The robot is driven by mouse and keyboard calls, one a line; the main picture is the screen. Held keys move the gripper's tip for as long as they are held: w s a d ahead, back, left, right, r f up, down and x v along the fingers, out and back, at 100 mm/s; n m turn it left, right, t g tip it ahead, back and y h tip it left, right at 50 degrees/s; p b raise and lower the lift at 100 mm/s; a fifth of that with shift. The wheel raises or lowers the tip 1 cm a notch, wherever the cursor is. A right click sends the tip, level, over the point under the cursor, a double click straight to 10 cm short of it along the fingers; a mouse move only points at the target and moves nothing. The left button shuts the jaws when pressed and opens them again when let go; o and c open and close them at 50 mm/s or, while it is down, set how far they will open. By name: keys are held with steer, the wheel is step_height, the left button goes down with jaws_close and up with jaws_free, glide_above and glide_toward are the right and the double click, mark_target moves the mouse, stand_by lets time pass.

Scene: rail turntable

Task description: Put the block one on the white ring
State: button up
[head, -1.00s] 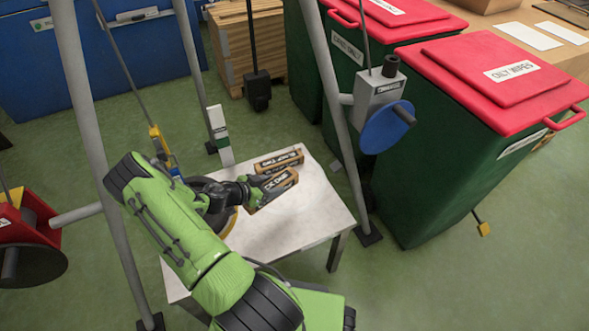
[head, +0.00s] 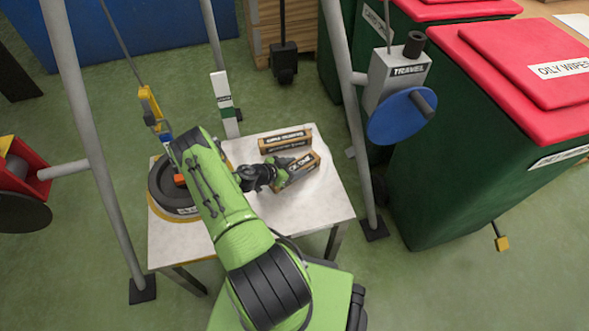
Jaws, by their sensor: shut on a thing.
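My gripper (head: 284,172) is shut on block one (head: 304,168), a brown block with a black label band, at the right part of the small white table (head: 320,205). The fingers cover the block's left part. I cannot tell whether the block touches the table top. A black round turntable (head: 163,200) with a yellow rim sits on the table's left side, partly hidden by my green arm. A small orange part shows on it. I cannot make out a white ring; my arm may hide it.
A similar labelled block (head: 286,141) lies just behind block one. Thin grey posts (head: 352,130) stand around the table. A grey box with a blue disc (head: 402,117) hangs at the right. Green bins with red lids (head: 480,140) stand right. A white-and-green post (head: 225,105) stands behind the table.

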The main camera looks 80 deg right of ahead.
steer(key=shift+r, duration=0.15)
steer(key=o, duration=1.3)
steer(key=shift+c, duration=0.2)
steer(key=shift+w, duration=0.1)
steer(key=p+v, duration=0.3)
steer(key=v, duration=0.9)
steer(key=shift+a, duration=0.1)
